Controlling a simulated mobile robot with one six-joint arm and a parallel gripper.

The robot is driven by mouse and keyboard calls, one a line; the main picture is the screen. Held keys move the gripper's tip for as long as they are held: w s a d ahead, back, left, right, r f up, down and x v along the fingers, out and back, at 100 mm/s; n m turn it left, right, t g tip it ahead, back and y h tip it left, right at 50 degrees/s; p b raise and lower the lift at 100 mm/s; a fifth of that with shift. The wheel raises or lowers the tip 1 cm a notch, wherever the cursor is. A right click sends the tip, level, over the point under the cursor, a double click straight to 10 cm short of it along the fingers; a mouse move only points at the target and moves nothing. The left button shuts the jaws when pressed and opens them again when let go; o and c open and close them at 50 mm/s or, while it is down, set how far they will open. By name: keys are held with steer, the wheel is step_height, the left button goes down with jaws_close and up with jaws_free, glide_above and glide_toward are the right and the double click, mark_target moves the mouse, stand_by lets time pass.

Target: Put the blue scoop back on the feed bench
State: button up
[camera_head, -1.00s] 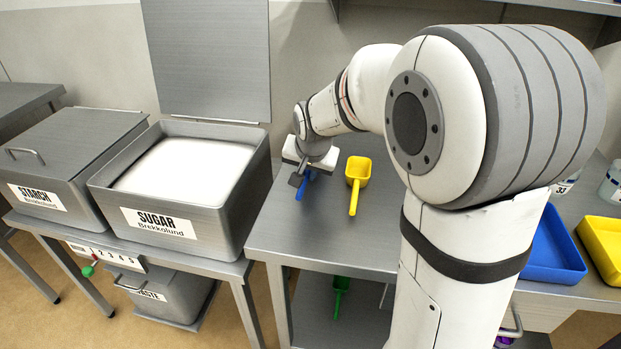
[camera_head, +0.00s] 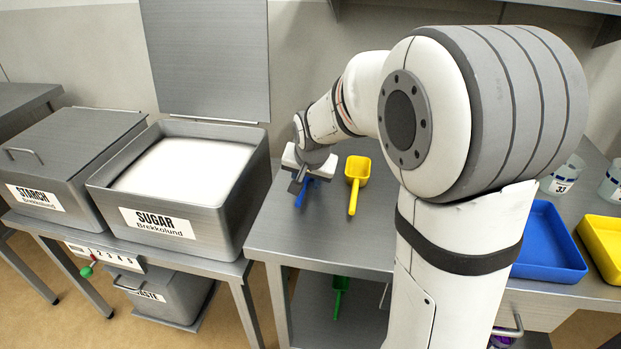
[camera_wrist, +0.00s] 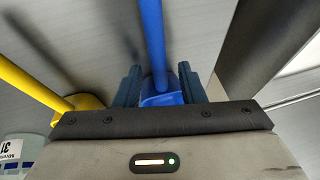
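The blue scoop (camera_head: 306,193) is at the left part of the steel bench (camera_head: 330,232), under my gripper (camera_head: 298,184). In the wrist view its blue handle (camera_wrist: 153,40) runs up the picture, and the neck end of its bowl (camera_wrist: 160,94) shows between my two fingers (camera_wrist: 160,85). The fingers stand apart, one on each side, with gaps beside the handle. Most of the bowl is hidden behind the gripper body. The scoop appears to lie at the bench top, with a shadow beside its handle; exact contact is hard to tell.
A yellow scoop (camera_head: 356,176) lies just right of the blue one. The open sugar bin (camera_head: 172,212) stands to the left. Blue (camera_head: 548,246) and yellow (camera_head: 603,240) trays are at the right. Bare bench lies in front of the scoops.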

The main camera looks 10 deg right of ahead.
steer(key=p+v, duration=0.1)
steer(key=v, duration=1.1)
steer(key=s+d+f+n+g, duration=0.1)
steer(key=s+d+f+n, duration=0.1)
steer(key=s, duration=0.8)
steer(key=s+d+f+n+g, duration=0.2)
steer(key=s+f, duration=0.3)
steer(key=s, duration=0.5)
steer(key=shift+f+n, duration=0.25)
steer(key=shift+n, duration=0.25)
step_height(320, 180, up, 9)
steer(key=p, duration=0.8)
steer(key=shift+s+f, duration=0.1)
steer(key=shift+f, duration=0.05)
